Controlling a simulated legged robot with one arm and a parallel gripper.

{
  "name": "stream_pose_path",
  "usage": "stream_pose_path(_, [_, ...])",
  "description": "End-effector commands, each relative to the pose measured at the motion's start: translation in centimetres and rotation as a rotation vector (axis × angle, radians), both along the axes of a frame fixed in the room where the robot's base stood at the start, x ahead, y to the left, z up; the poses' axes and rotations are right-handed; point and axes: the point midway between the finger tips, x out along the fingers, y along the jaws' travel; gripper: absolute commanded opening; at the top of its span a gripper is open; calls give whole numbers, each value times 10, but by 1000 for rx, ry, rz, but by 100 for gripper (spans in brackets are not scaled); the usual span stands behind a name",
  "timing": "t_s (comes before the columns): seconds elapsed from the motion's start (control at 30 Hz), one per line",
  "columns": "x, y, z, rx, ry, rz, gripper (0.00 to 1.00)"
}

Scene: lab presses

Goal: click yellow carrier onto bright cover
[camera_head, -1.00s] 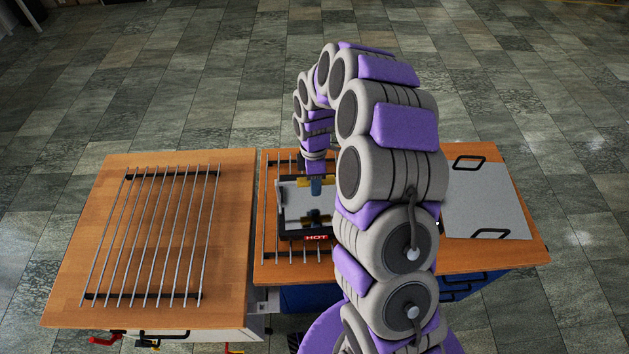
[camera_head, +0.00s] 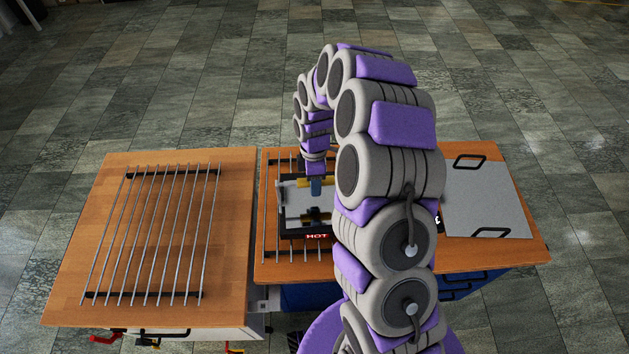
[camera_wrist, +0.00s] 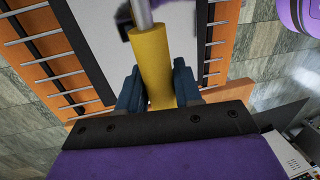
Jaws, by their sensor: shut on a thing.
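My gripper (camera_wrist: 155,90) is shut on a yellow cylinder (camera_wrist: 152,55), with one dark blue finger on each side of it. A grey metal rod (camera_wrist: 141,12) runs out of its far end. I cannot tell whether this cylinder is part of the yellow carrier. In the head view my gripper (camera_head: 316,190) is over a bright plate (camera_head: 291,198) in a dark frame marked HOT, perhaps the bright cover. The plate also shows behind the cylinder in the wrist view (camera_wrist: 95,30). My arm hides the frame's right side.
A wire rack (camera_head: 152,235) lies on the left wooden table (camera_head: 75,270). More bars (camera_head: 268,225) lie under the framed plate on the right table (camera_head: 400,265). A grey board (camera_head: 487,205) with two black handles lies at the far right. A narrow gap separates the tables.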

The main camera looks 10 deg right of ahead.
Motion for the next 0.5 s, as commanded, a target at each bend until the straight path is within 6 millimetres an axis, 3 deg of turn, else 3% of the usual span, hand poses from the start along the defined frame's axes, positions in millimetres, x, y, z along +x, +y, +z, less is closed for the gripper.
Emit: stream_pose_path(0.5, [0,0,1,0,1,0,0])
